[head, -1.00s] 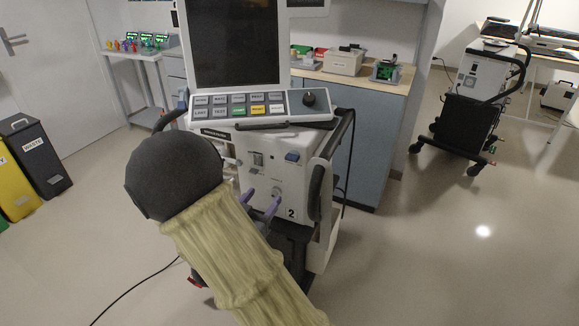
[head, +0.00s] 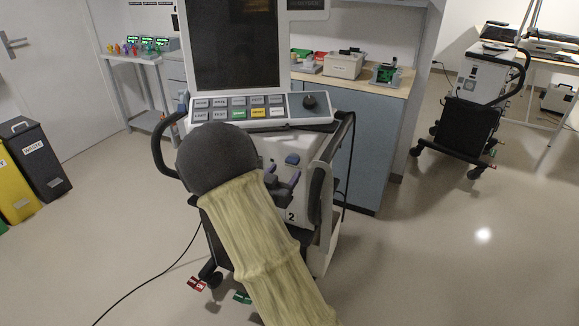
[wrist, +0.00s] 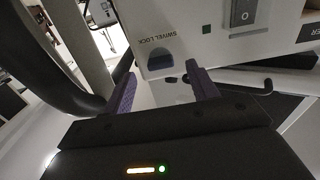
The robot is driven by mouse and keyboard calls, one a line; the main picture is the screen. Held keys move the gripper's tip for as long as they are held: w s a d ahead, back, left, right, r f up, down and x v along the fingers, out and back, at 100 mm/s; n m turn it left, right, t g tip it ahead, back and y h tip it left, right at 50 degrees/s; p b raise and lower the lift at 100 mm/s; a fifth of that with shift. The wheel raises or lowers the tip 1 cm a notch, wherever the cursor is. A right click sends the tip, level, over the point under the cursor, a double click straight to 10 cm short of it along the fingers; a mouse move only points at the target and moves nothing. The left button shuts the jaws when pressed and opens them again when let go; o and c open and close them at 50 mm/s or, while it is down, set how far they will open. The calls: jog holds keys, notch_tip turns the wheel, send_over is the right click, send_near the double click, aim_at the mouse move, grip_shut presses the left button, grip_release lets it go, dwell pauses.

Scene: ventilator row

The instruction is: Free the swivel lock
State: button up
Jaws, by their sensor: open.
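The swivel lock (wrist: 160,60) is a dark blue catch on the white ventilator front, under a "SWIVEL LOCK" label. In the head view the blue catch (head: 292,159) sits below the key panel, above and beside the purple fingers. My gripper (wrist: 163,88) is open and empty. Its two purple fingers lie left and right of the catch in the wrist view, with the catch a little beyond the tips. I see no contact. In the head view my gripper (head: 284,179) is partly hidden by my forearm, which also covers part of the ventilator front.
The ventilator's screen (head: 235,45) and key panel (head: 245,108) stand above the lock. A dark side handle (head: 160,150) curves at left. A black cable lies on the floor. Red and green pedals (head: 197,283) show at the base.

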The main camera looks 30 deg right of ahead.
aim_at(292, 161)
jog(key=shift+x, duration=2.25)
jog(key=shift+d, duration=0.1)
jog(key=c, duration=1)
